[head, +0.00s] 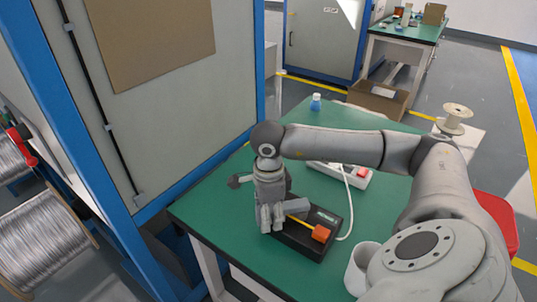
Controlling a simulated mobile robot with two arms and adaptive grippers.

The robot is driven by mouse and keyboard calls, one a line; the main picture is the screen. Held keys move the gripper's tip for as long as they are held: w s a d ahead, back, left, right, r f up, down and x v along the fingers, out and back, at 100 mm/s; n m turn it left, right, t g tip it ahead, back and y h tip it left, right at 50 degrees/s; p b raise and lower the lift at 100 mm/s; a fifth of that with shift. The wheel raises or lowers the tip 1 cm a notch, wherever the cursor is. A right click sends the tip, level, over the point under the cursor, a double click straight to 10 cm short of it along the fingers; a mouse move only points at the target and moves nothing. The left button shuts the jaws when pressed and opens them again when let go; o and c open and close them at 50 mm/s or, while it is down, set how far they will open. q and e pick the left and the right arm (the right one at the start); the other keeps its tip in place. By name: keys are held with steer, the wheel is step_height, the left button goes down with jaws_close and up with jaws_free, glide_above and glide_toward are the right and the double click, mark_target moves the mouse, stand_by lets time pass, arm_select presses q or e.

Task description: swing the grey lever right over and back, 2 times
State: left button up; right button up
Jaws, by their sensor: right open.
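A dark grey piece with a rounded end, which looks like the grey lever (240,181), shows on the green table just left of my right wrist. Its other end is hidden behind my right arm, so I cannot tell how it is mounted. My right gripper (276,216) points down and is open, in front of and to the right of this piece, by the left end of a black box. I see nothing held in it. Whether its fingers touch the box is unclear. My left gripper is not in view.
The black box (335,219) carries an orange block (321,233) and a yellow strip. A white power strip (358,181) with a cable lies behind it. A blue bottle (315,102) stands at the back. A blue-framed cabinet (160,85) borders the green table (215,205) on the left.

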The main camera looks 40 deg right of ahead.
step_height(320, 180, up, 12)
stand_by(0.6)
